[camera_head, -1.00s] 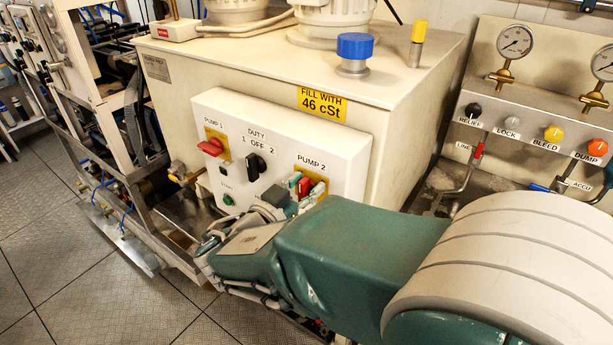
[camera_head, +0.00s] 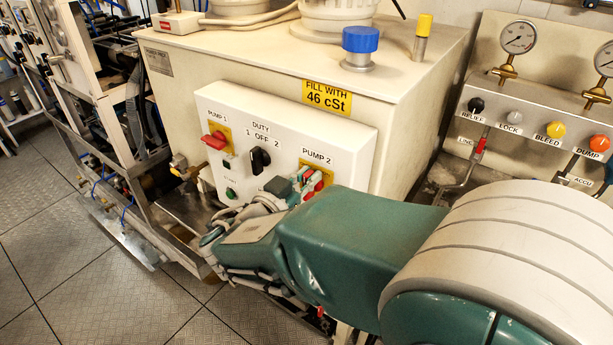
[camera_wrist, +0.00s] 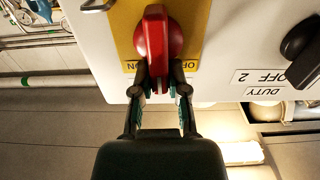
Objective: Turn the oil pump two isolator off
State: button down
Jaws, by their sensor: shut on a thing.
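The pump 2 isolator has a red handle (camera_wrist: 160,35) on a yellow plate (camera_wrist: 126,40), on the right side of the white control panel (camera_head: 222,105). In the wrist view the handle stands upright in the picture. My gripper (camera_wrist: 160,82) is shut on the handle's near end, with one finger on each side. Lettering on the plate is partly covered by the fingers.
The pump 1 isolator (camera_head: 214,140) and the black duty selector (camera_head: 260,160) are left of pump 2 in the head view. The selector (camera_wrist: 302,45) is at the right in the wrist view. Valves and gauges (camera_head: 518,38) stand at the right. Tiled floor is clear at lower left.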

jog(key=shift+w, duration=0.1)
jog(key=n, duration=0.4)
jog(key=shift+w+a, duration=0.25)
jog(key=shift+a, duration=0.15)
jog(key=shift+w+a+f+n, duration=0.2)
jog(key=shift+f+n, duration=0.25)
jog(key=shift+n, duration=1.8)
jog(key=shift+w+a+f+n, duration=0.15)
jog(key=shift+a+f+n, duration=0.2)
jog(key=shift+n, duration=1.95)
jog(key=shift+w+a+f+n, duration=0.15)
jog(key=shift+f+n, duration=0.35)
jog(key=shift+n, duration=1.75)
jog(key=shift+f, duration=0.1)
jog(key=c, duration=0.6)
grip_release()
jog(key=shift+c, duration=0.2)
